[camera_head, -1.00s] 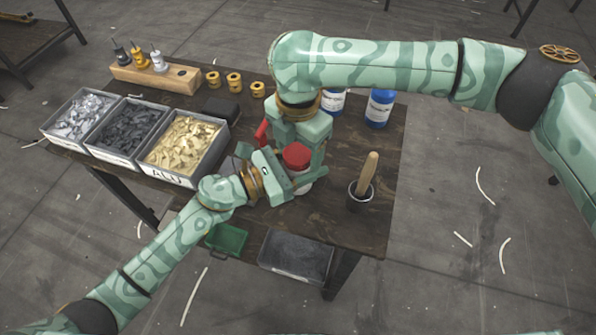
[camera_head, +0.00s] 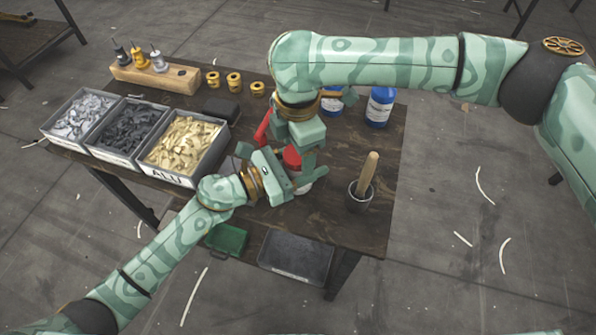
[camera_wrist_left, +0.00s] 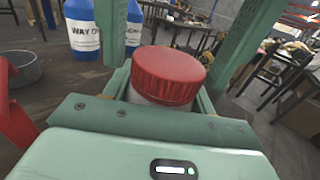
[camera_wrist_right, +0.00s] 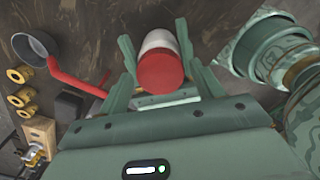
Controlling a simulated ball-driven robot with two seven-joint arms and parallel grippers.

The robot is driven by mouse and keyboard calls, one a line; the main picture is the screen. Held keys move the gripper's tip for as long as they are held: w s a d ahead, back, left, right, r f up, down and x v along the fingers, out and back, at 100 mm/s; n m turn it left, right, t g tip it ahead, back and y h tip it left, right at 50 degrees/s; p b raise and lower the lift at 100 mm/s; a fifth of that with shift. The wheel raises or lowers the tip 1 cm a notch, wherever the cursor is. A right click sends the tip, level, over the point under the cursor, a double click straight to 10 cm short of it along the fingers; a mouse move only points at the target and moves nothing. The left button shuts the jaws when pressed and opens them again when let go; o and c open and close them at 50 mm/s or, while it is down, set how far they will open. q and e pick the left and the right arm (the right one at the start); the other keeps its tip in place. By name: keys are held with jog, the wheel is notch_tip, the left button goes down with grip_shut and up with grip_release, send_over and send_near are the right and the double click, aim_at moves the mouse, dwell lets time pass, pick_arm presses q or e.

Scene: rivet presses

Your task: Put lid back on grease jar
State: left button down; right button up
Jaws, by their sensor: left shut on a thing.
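The grease jar (camera_wrist_right: 160,40) is white, with a red lid (camera_wrist_left: 168,75) on its top. I cannot tell whether the lid is fully seated. My left gripper (camera_head: 298,183) is shut on the jar body low down, from the front left; its fingers flank the white part in the left wrist view. My right gripper (camera_wrist_right: 158,58) points down over the jar from above. Its fingers are apart, one on each side of the lid, with gaps visible. In the head view the right gripper partly hides the lid (camera_head: 291,157).
A grey cup (camera_wrist_right: 35,48) and a red handle (camera_wrist_right: 75,80) are close beside the grippers. Blue bottles (camera_head: 379,107) stand behind. A dark pot with a wooden handle (camera_head: 366,175) stands to the right. Parts bins (camera_head: 180,178) are at the left.

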jog(key=shift+o, duration=0.3)
jog(key=shift+r, duration=0.1)
notch_tip(320, 180, up, 12)
dwell(0.3)
pick_arm(q)
jog(key=shift+c, duration=2.1)
grip_release()
jog(key=shift+a, duration=0.1)
jog(key=v, duration=1.6)
jog(key=shift+b, duration=0.3)
pick_arm(e)
jog(key=shift+w+f, duration=0.1)
jog(key=shift+f, duration=0.4)
pick_arm(q)
jog(key=shift+a, duration=0.1)
